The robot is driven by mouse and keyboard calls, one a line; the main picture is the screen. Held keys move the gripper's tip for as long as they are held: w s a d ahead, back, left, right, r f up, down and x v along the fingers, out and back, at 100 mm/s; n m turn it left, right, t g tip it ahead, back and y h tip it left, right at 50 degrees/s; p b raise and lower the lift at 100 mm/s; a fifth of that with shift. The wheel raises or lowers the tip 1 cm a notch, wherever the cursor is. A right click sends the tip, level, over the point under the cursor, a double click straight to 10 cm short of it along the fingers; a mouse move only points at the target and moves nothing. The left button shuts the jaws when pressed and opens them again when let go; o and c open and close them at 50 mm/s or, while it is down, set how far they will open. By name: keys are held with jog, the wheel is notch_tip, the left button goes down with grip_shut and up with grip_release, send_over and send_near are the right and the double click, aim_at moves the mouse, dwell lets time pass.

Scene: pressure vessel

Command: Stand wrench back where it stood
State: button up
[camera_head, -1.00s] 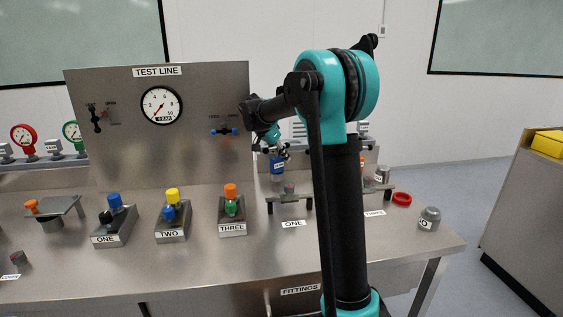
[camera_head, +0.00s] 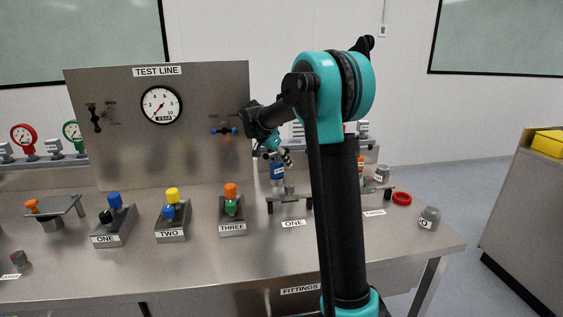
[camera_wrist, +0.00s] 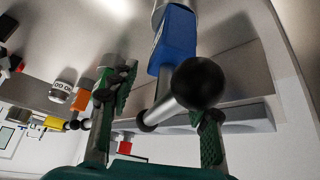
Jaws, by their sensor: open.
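The wrench appears to be the tool with a blue labelled body (camera_wrist: 178,38) and a metal crossbar ending in black balls (camera_wrist: 198,82). In the wrist view its body reaches to the steel bench surface, and the near ball hides part of the crossbar. In the head view its blue body (camera_head: 277,171) stands upright at the back of the bench, just below my gripper (camera_head: 280,156). My gripper (camera_wrist: 158,112) is open, with green-padded fingers on either side of the crossbar. I cannot tell whether either finger touches it.
A small stand (camera_head: 289,197) is in front of the wrench, behind label ONE. Blocks with coloured fittings (camera_head: 231,217) stand to the left. A red ring (camera_head: 401,198) and a grey cylinder (camera_head: 429,217) lie right. The TEST LINE panel (camera_head: 160,150) rises behind. The front bench is mostly clear.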

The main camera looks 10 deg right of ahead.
aim_at(269, 155)
jog(key=v, duration=1.2)
